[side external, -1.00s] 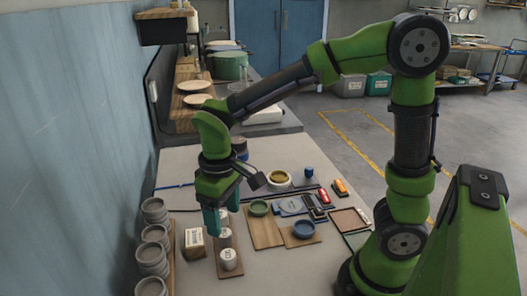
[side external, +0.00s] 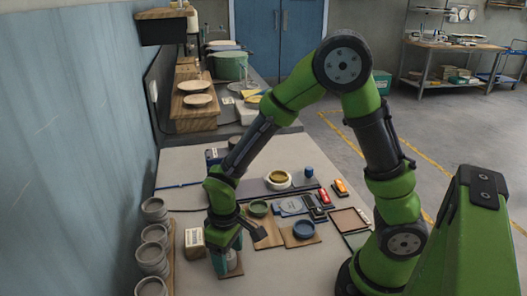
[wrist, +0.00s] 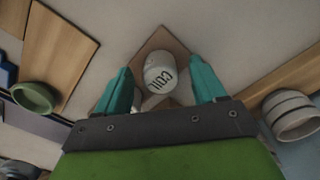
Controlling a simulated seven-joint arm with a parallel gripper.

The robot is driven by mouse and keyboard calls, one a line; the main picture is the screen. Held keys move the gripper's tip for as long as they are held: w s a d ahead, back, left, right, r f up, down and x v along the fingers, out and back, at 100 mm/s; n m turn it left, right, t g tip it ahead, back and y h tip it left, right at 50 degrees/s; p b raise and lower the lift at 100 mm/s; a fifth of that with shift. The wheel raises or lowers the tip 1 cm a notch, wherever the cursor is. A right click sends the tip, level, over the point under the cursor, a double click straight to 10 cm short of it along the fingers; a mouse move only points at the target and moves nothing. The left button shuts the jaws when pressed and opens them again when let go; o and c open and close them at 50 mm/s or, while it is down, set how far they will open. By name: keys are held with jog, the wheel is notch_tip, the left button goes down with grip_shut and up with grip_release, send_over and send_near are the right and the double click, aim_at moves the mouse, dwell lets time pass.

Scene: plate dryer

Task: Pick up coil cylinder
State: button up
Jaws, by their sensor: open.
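The coil cylinder (wrist: 160,76) is a short white can with COIL in dark letters. In the wrist view it stands on a brown wooden board (wrist: 172,40), between and just ahead of my two teal fingers. My gripper (wrist: 163,74) is open, with one finger on each side of the cylinder and a visible gap to each. In the side view my gripper (side external: 226,259) points down low over the board, and its fingers mostly hide the cylinder. Another pale object (wrist: 137,100) shows partly behind my left finger in the wrist view.
A small labelled box (side external: 191,241) stands close left of my gripper. Stacked grey bowls (side external: 152,256) line the wall side.

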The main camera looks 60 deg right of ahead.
jog(key=c, duration=1.2)
